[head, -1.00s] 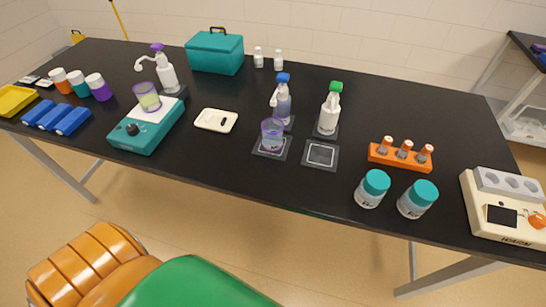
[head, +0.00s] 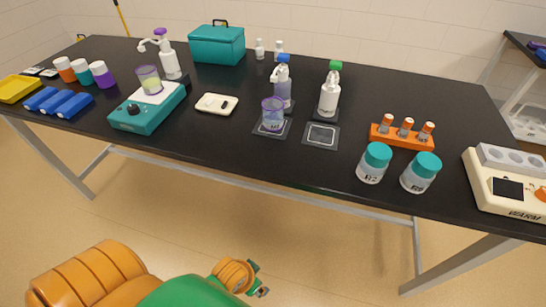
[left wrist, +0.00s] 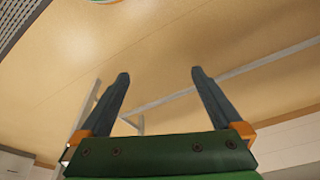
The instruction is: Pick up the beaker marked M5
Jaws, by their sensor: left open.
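A clear beaker with a purple rim and bluish liquid (head: 272,115) stands upright on a dark square pad in front of a blue-topped pump bottle. Its small label is too small to read surely. A second purple-rimmed beaker with yellow-green liquid (head: 150,81) stands on the teal stirrer (head: 148,115) at left. My left gripper (head: 262,279) is low in front of the table, below its edge and well away from both beakers. In the left wrist view its two fingers (left wrist: 158,75) are apart with nothing between them, over the floor. My right gripper is not in view.
An empty pad (head: 321,135) lies right of the bluish beaker. Two teal-lidded jars (head: 374,163), an orange vial rack (head: 402,134) and a warmer (head: 510,190) are at right. The black table's (head: 230,155) front middle is clear.

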